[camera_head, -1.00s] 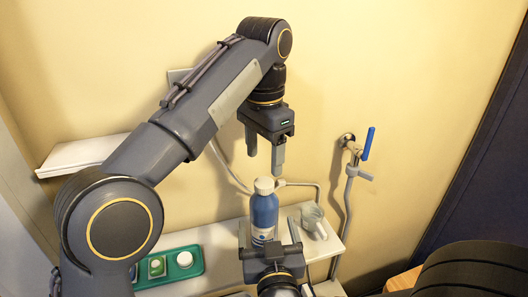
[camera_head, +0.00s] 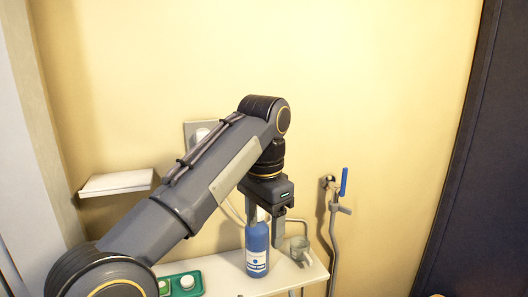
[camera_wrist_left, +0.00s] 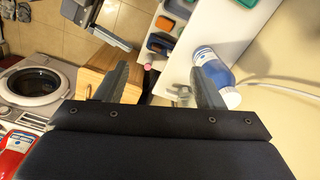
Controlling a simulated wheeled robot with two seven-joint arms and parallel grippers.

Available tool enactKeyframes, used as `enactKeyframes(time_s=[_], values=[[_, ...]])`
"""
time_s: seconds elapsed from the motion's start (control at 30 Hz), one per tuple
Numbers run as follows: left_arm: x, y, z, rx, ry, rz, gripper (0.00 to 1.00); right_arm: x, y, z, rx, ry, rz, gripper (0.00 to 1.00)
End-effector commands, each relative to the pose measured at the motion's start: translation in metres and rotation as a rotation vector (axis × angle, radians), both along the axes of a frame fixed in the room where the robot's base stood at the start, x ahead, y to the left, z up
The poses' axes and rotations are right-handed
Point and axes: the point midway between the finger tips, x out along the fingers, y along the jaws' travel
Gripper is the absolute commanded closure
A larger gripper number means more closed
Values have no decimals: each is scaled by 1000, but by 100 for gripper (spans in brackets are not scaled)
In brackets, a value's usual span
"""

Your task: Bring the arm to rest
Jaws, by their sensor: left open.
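My left arm comes in from the left in the head view. Its gripper (camera_head: 265,232) points down, open, in front of the wall and at the blue bottle (camera_head: 257,256). The bottle stands upright on the white shelf. In the wrist view the two dark fingers of this gripper (camera_wrist_left: 163,78) are spread with nothing held between them. The bottle (camera_wrist_left: 222,72) shows there behind and beside the right-hand finger; I cannot tell whether they touch. My right gripper does not show in the head view.
The white shelf (camera_head: 222,284) also holds a clear cup (camera_head: 300,249) and a green tray (camera_head: 174,294). A tap with a blue lever (camera_head: 343,181) is on the wall to the right. A small wall shelf (camera_head: 117,182) is at left. The wrist view shows a washer (camera_wrist_left: 32,87) and a red container (camera_wrist_left: 14,149).

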Motion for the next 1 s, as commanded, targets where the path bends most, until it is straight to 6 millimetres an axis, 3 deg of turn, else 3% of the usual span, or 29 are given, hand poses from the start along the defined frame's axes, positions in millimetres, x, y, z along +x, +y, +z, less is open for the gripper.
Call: enactKeyframes(time_s=[0.37, 0.63, 0.77, 0.87, 1.0], values=[[-5, 44, 2, -58, -26, 81, 38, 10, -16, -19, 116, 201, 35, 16], [-25, 98, -6, -138, -60, 202, 38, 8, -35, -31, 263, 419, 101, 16], [-47, 134, -17, -198, -85, 300, 38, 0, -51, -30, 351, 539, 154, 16], [-77, 166, -35, -263, -112, 412, 38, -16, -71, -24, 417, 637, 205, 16], [-131, 200, -75, -365, -158, 605, 38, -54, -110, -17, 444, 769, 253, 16]])
